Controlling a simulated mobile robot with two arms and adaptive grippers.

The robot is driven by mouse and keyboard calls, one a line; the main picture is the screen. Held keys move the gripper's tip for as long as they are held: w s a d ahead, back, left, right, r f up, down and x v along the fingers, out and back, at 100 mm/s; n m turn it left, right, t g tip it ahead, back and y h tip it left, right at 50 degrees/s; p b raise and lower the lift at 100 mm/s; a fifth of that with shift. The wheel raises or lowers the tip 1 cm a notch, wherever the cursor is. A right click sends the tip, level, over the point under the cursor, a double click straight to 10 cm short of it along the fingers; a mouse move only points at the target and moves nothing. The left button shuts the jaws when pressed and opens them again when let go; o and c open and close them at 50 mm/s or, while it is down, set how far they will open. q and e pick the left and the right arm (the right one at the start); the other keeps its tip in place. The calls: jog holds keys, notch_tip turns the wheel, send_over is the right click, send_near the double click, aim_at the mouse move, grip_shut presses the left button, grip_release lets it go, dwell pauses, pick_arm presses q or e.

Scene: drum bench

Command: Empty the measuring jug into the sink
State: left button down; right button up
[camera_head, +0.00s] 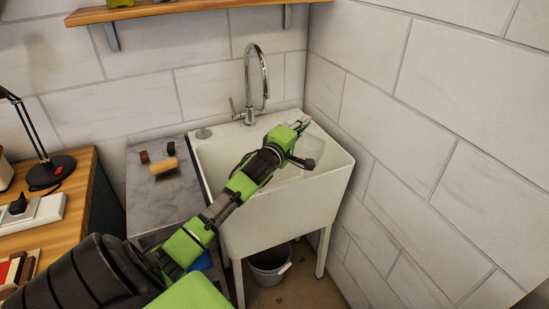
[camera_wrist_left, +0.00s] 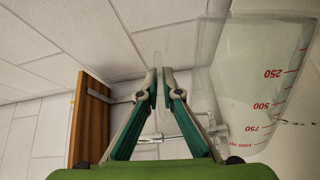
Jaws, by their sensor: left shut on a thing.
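The white sink (camera_head: 270,218) stands in the corner below a chrome tap (camera_head: 265,75). My left gripper (camera_head: 301,124) is over the sink basin, right of the tap. In the left wrist view its two teal fingers (camera_wrist_left: 160,88) are shut on a thin clear part, seemingly the jug's handle. The clear measuring jug (camera_wrist_left: 262,75) with red marks is beside the fingers on the right, tipped well over relative to the wall shelf and tap. Whether any liquid is in it cannot be told. My right gripper is not in view.
A grey side counter (camera_head: 150,207) left of the sink holds a brush (camera_head: 164,166) and small dark items. A black lamp (camera_head: 50,170) stands on the wooden bench. A wooden shelf (camera_head: 170,8) is above. A bucket (camera_head: 270,264) sits under the sink. A wall closes the right side.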

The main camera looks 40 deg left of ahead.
aim_at(296, 119)
pick_arm(q)
jog(key=shift+s+a+r+n+p, duration=0.15)
jog(key=shift+a+r+n+p, duration=0.35)
jog(key=shift+a+p, duration=0.15)
jog(key=shift+s+a+r+n+p, duration=0.15)
jog(key=shift+a+r+n+p, duration=0.05)
jog(key=shift+a+n+p, duration=0.4)
jog(key=shift+s+a+r+n+p, duration=0.1)
jog(key=shift+a+r+n+p, duration=0.25)
jog(key=shift+a+p, duration=0.3)
jog(key=a+n, duration=0.2)
jog(key=a, duration=0.1)
jog(key=shift+s+a+r, duration=0.15)
jog(key=shift+s+a, duration=0.05)
jog(key=shift+s, duration=0.15)
jog(key=a+n, duration=0.1)
jog(key=a, duration=0.1)
jog(key=s+a+n+b, duration=0.1)
jog(key=a+n, duration=0.1)
jog(key=shift+a, duration=0.1)
